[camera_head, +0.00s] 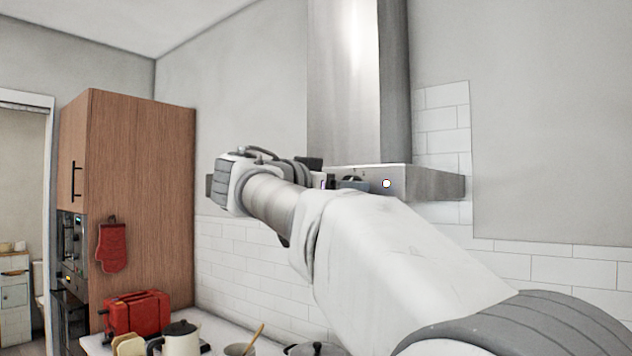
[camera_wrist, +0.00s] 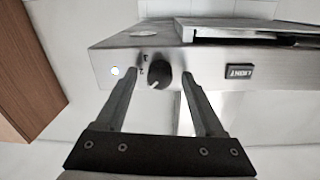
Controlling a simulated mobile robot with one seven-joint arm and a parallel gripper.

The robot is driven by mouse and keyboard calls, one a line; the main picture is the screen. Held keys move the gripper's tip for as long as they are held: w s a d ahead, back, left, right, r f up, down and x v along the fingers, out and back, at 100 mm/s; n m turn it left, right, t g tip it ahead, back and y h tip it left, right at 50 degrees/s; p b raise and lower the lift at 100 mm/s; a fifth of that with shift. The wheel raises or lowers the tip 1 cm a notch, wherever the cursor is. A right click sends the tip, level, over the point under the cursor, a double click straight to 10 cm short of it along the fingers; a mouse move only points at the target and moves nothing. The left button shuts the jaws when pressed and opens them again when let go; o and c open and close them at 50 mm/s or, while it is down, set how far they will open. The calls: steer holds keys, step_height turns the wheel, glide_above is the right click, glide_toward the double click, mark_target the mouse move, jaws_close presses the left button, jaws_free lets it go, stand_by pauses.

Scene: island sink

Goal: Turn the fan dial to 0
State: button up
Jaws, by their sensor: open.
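The fan dial (camera_wrist: 158,77) is a small round black knob with a light pointer mark, on the front face of the steel range hood (camera_wrist: 102,60). My gripper (camera_wrist: 160,73) is open, with one finger on each side of the dial. A gap shows between each finger and the knob; I cannot tell the depth gap. In the head view the hood (camera_head: 425,184) is partly behind my arm, and I cannot make out the dial there.
A black LIGHT switch (camera_wrist: 239,71) sits right of the dial, and a white round spot (camera_wrist: 115,71) left of it. A wooden cabinet (camera_head: 140,190) stands at left. A red toaster (camera_head: 138,313) and kettle (camera_head: 180,338) are on the counter below.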

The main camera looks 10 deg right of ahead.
jaws_close()
stand_by(0.4)
steer(key=shift+n, duration=0.4)
steer(key=shift+d+n+b, duration=0.1)
steer(key=shift+n+b, duration=0.5)
steer(key=shift+n, duration=3.5)
jaws_free()
